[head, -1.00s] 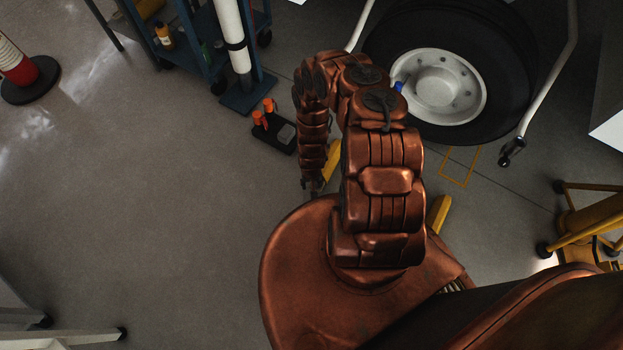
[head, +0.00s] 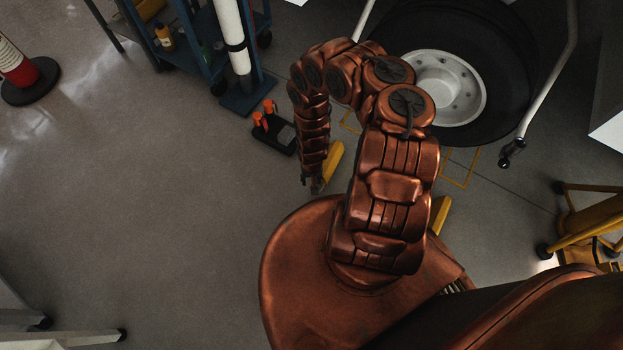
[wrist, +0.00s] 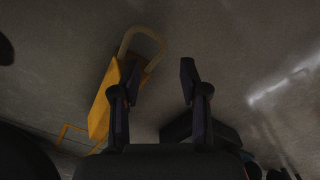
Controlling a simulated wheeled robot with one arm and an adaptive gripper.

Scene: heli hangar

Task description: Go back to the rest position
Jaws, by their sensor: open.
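My gripper (head: 311,183) hangs at the end of my copper-coloured arm, pointing down over the floor just ahead of my base in the head view. It is small and partly dark there. In the wrist view my gripper (wrist: 160,82) shows its two dark fingers spread apart with nothing between them. A yellow wheel chock (head: 331,164) lies on the floor just right of my gripper in the head view. The chock (wrist: 103,105), with a pale loop handle, shows left of the fingers in the wrist view.
A large aircraft wheel (head: 446,88) stands at the top right. A black box with orange knobs (head: 274,131) lies on the floor beyond my gripper. A blue cart (head: 205,55) stands behind it. A red-white post (head: 22,70) is far left. A yellow-framed stand (head: 590,220) is right.

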